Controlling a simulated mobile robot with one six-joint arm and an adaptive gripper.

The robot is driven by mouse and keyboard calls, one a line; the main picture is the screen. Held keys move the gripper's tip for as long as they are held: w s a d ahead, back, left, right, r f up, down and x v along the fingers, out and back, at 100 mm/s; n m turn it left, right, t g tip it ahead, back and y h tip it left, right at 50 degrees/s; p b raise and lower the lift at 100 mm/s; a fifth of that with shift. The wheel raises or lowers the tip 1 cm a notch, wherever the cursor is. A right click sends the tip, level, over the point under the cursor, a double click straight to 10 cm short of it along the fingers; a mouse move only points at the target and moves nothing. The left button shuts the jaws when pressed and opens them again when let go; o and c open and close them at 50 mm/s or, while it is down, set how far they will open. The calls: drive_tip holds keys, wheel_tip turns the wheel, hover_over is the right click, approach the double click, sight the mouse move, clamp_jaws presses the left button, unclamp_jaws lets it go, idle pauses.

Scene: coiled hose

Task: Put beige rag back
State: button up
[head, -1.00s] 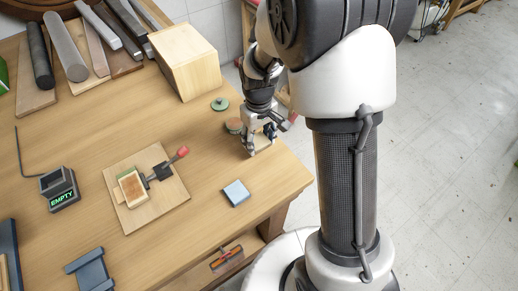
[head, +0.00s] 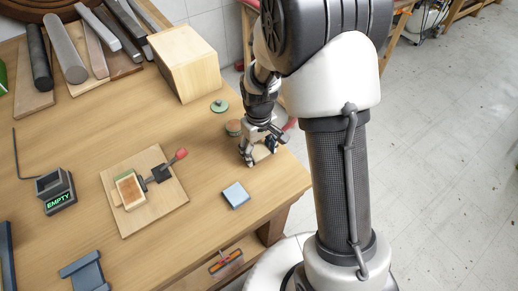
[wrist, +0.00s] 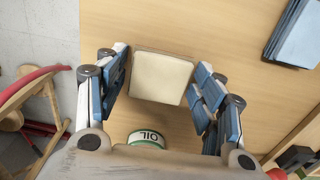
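The beige rag (wrist: 161,77) is a folded, pale square block on the wooden table. In the wrist view it lies between the two blue-padded fingers of my gripper (wrist: 160,88). The fingers are spread, one on each side of the rag, with a narrow gap at least on the left. In the head view my gripper (head: 257,158) is low over the table near its right edge and hides most of the rag (head: 263,153).
A blue folded cloth (head: 236,195) lies in front of my gripper. The oil tin (wrist: 147,139) stands close by, with a green lid (head: 219,105) behind. A board with a red-handled clamp (head: 147,190), an EMPTY-marked holder (head: 57,190) and a wooden box (head: 187,72) stand farther left.

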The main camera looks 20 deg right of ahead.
sight(259, 152)
drive_tip(key=shift+o, duration=0.3)
wheel_tip(259, 152, up, 12)
drive_tip(key=p, duration=0.4)
drive_tip(key=s+r+m+t, duration=0.2)
drive_tip(key=s+r, duration=0.7)
drive_tip(key=r, duration=0.4)
drive_tip(key=s+r+m+t, duration=0.1)
drive_tip(key=s+r+t, duration=0.1)
drive_tip(key=s, duration=1)
drive_tip(key=shift+r+m+t, duration=0.3)
drive_tip(key=shift+r, duration=0.4)
drive_tip(key=shift+s+f+b, duration=0.1)
drive_tip(key=shift+f+b, duration=0.1)
drive_tip(key=shift+b, duration=0.2)
